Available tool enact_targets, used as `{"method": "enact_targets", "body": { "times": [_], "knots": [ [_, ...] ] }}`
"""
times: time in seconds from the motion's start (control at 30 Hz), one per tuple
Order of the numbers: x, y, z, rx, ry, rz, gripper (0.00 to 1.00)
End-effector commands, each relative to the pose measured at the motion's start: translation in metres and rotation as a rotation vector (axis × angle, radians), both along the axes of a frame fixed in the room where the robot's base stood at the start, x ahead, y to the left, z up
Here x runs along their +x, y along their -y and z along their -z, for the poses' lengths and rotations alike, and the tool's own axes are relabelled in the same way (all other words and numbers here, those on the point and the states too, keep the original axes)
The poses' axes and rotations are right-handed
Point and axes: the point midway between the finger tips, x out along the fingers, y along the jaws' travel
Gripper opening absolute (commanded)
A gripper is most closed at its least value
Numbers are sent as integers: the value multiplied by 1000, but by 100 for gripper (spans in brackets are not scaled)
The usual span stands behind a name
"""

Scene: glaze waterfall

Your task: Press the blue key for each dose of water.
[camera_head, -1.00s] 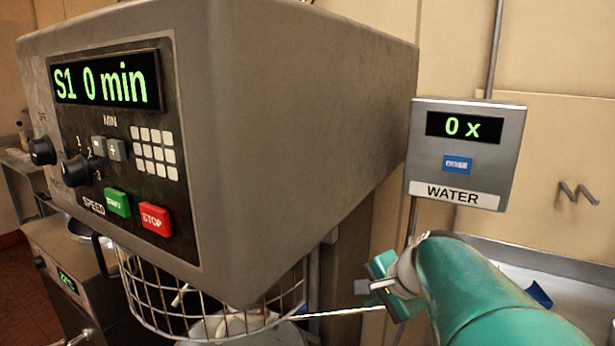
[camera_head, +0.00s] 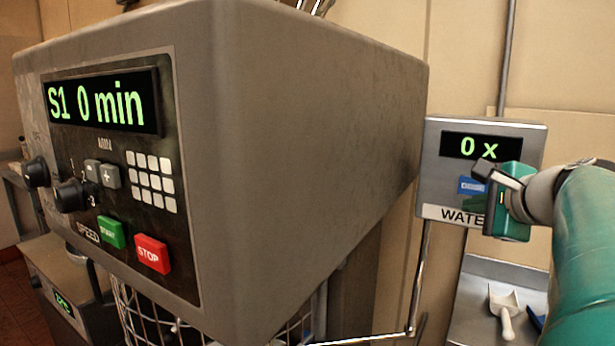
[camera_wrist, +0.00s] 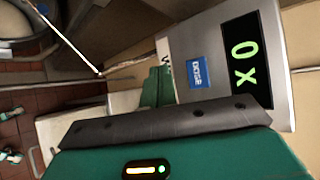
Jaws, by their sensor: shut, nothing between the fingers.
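The grey water box (camera_head: 431,180) hangs on the wall at the right in the head view. Its display (camera_head: 478,147) reads "0 x". The blue key (camera_head: 471,185) sits below the display, with its right side close to my gripper in the picture. My gripper (camera_head: 484,172) is shut and empty, in front of the box's right part, hiding part of the WATER label. In the wrist view the blue key (camera_wrist: 197,73) and display (camera_wrist: 240,67) show sideways and unobstructed, just beyond my gripper. I cannot tell any contact with the key.
The large grey mixer (camera_head: 300,150) fills the left and middle. Its panel display reads "S1 0 min", with a green start button (camera_head: 110,233) and a red stop button (camera_head: 152,254). A white scoop (camera_head: 505,312) lies on a tray at lower right. A thin metal pipe (camera_head: 419,280) runs below the box.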

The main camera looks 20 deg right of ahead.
Motion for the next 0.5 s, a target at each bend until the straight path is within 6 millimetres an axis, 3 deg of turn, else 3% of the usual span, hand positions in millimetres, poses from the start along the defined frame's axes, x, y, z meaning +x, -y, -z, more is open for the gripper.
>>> {"method": "enact_targets", "body": {
  "times": [0.23,0.5],
  "knots": [
    [7,10,1,0,-2,3,0],
    [29,39,1,1,-2,4,0]
  ]
}}
